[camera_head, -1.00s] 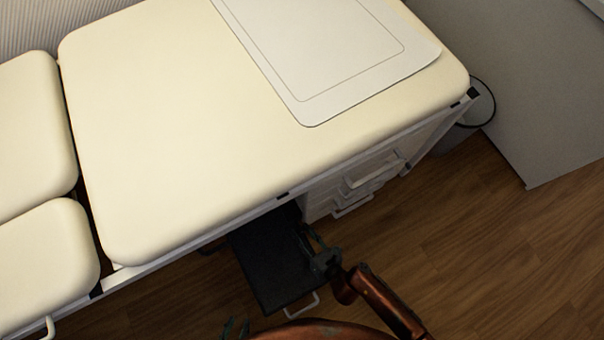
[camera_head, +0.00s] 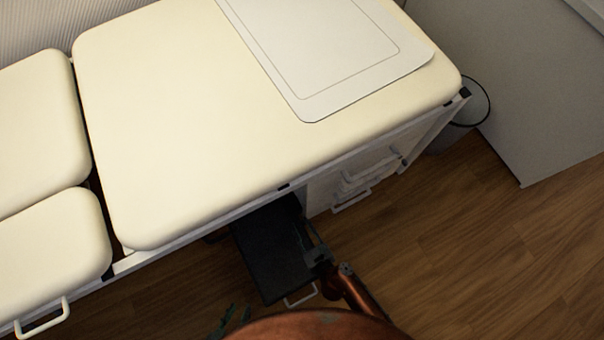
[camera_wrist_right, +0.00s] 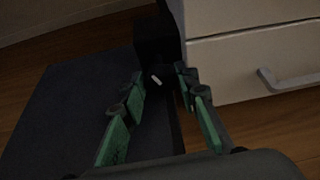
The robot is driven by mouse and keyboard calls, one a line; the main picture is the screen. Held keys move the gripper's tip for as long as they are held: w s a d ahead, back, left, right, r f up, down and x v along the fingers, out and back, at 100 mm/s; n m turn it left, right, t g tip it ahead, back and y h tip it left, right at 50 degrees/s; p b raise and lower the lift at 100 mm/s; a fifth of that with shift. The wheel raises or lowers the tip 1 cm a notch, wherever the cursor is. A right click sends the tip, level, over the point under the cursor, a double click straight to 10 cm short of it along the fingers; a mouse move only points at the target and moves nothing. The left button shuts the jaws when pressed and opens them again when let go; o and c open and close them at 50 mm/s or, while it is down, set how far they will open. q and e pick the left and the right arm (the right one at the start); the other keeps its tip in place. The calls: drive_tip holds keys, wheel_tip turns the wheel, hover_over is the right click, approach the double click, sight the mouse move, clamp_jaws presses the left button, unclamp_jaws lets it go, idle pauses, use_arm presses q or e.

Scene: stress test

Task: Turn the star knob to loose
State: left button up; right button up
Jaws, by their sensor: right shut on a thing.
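The star knob (camera_wrist_right: 160,73) is a small dark shape with a white mark in the right wrist view. It sits beside a black flat step (camera_head: 268,262), which shows under the couch in the head view. My right gripper (camera_wrist_right: 160,86) has its green fingers on both sides of the knob and is shut on it. In the head view, my right gripper (camera_head: 316,254) is at the right edge of the step, and the knob cannot be made out there. My left gripper (camera_head: 236,316) shows only as green fingertips, apart and empty, at the bottom edge.
A cream padded couch (camera_head: 190,130) with a white mat (camera_head: 330,55) stands above the step. White drawers with handles (camera_head: 352,190) are close to the right of my right gripper. A bin (camera_head: 470,105) stands at the far right. Wooden floor (camera_head: 480,240) is clear at right.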

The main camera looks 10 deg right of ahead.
drive_tip(key=shift+s+a+n+h, duration=0.15)
drive_tip(key=shift+n+h, duration=0.15)
drive_tip(key=shift+n, duration=0.2)
drive_tip(key=o, duration=1.1)
drive_tip(key=shift+o, duration=0.2)
drive_tip(key=v, duration=1.2)
drive_tip(key=shift+f, duration=0.15)
